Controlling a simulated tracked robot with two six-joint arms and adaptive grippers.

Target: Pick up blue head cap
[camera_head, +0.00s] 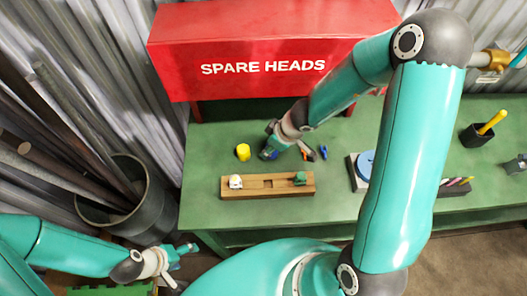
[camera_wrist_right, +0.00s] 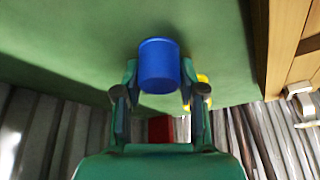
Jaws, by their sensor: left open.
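The blue head cap (camera_wrist_right: 159,66) is a small plain cylinder, seen large between my right fingertips in the right wrist view. Both fingers of my right gripper (camera_wrist_right: 159,78) lie against its sides. In the head view my right gripper (camera_head: 271,150) reaches down to the green bench, just right of the yellow cap (camera_head: 243,152); its own fingers hide most of the blue cap there. I cannot tell whether the cap touches the bench. My left gripper (camera_head: 185,250) is open and empty at the lower left, below the bench's front edge.
A wooden block (camera_head: 268,187) with a white piece and a green piece stands in front of my right gripper. The red SPARE HEADS box (camera_head: 270,60) is behind. A blue disc (camera_head: 364,168) stands to the right. A grey bin of pipes (camera_head: 150,215) is left of the bench.

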